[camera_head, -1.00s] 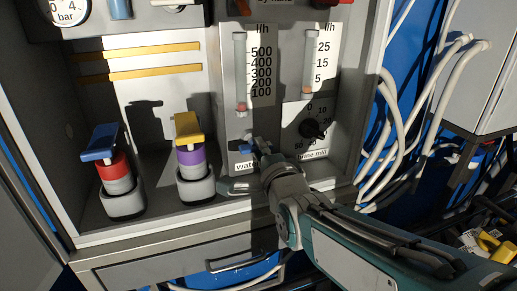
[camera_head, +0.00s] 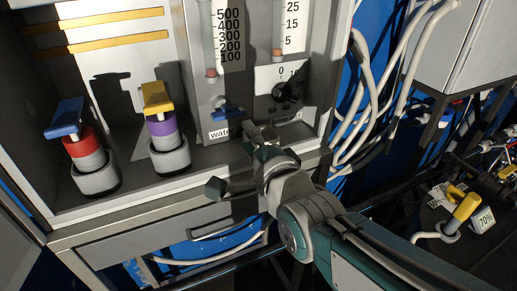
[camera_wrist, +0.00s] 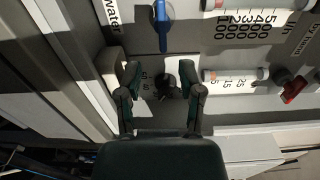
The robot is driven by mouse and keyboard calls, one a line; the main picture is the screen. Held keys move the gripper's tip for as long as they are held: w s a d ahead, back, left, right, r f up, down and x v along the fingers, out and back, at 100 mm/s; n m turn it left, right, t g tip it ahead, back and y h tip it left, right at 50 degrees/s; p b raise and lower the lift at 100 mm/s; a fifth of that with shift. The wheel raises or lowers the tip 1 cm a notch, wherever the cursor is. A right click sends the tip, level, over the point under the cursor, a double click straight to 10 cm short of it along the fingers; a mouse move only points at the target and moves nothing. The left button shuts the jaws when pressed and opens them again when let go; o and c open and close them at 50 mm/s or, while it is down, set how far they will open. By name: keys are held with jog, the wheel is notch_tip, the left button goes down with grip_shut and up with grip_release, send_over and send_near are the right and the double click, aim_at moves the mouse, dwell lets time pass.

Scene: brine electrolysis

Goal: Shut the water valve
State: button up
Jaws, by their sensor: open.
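The water valve's blue handle (camera_head: 228,113) is on the grey panel above the "water" label (camera_head: 222,133). It lies roughly crosswise on the panel. In the wrist view the handle (camera_wrist: 161,24) is at the top, clear of the fingers. My gripper (camera_head: 240,162) is open and empty, below the handle and apart from it, near the cabinet's front edge. In the wrist view my gripper (camera_wrist: 163,82) has its fingers spread, with a black knob (camera_wrist: 166,82) on the panel beyond the gap.
Left of the panel stand a red valve with a blue handle (camera_head: 84,148) and a purple valve with a yellow handle (camera_head: 161,131). Flow tubes (camera_head: 209,45) rise above the handle. White hoses (camera_head: 362,95) hang to the right.

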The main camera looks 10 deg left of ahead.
jog(key=shift+v, duration=1.85)
jog(key=shift+w, duration=0.1)
jog(key=d+f+n+g+h, duration=0.45)
jog(key=d+f+h, duration=0.2)
jog(key=d, duration=0.35)
jog(key=s+d+f+n+g+h, duration=0.2)
jog(key=s+d+f+n+g, duration=0.3)
jog(key=s+d, duration=0.4)
jog(key=shift+s+d+f+n+h, duration=0.15)
jog(key=shift+d+f+n+h, duration=0.3)
jog(key=shift+n, duration=0.7)
jog(key=shift+f, duration=0.15)
